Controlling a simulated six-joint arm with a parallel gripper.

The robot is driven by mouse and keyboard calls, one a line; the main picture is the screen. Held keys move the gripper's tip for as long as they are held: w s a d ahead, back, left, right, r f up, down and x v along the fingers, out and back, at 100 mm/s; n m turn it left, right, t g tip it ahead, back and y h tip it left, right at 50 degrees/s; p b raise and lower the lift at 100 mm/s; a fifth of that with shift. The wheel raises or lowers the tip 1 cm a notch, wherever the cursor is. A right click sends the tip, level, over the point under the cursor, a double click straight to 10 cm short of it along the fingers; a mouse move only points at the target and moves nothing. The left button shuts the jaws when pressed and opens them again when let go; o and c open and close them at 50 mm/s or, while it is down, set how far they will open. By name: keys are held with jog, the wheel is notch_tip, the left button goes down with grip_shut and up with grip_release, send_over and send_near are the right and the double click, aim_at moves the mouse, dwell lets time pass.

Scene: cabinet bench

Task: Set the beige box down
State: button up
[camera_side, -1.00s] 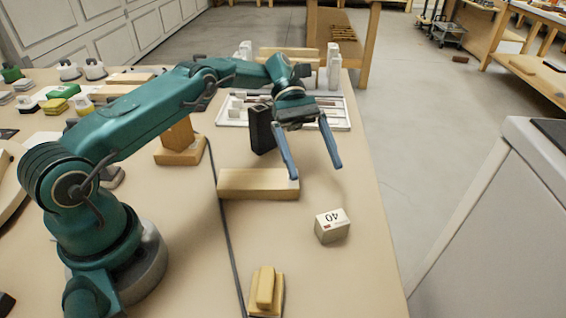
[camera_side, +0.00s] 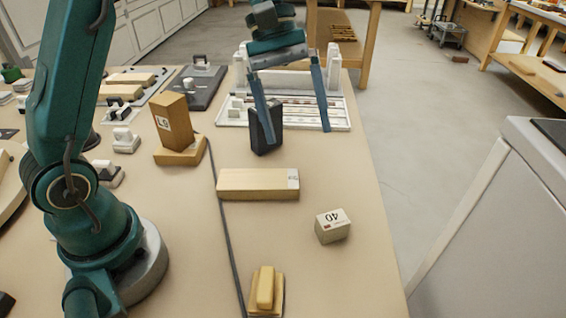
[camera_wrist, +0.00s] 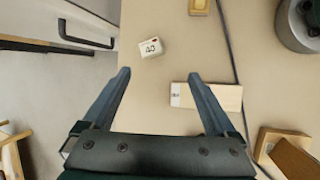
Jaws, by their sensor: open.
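A small beige box (camera_side: 332,226) marked 40 sits on the bench near its right edge. In the wrist view the box (camera_wrist: 151,47) lies beyond the fingertips. My gripper (camera_side: 298,136) is open and empty, raised above the far part of the bench, apart from the box. Both fingers show in the wrist view (camera_wrist: 160,74), spread wide with nothing between them. The underside of the box is hidden.
A long pale wooden block (camera_side: 250,184) lies left of the box. A dark upright block (camera_side: 262,134) stands behind it. A wooden block on a base (camera_side: 174,124) stands further left, and a yellow block (camera_side: 265,289) is at the front. A white tray (camera_side: 341,119) lies at the back.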

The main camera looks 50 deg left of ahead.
jog(key=s+a+m+t+y, duration=0.2)
jog(key=s+m+t, duration=0.1)
jog(key=s, duration=0.4)
jog(key=s+a+m+t+y, duration=0.2)
jog(key=s+m+t+y, duration=0.1)
jog(key=s+m, duration=0.2)
jog(key=shift+s+f+m, duration=0.3)
jog(key=shift+s+f, duration=0.1)
jog(key=shift+s, duration=0.75)
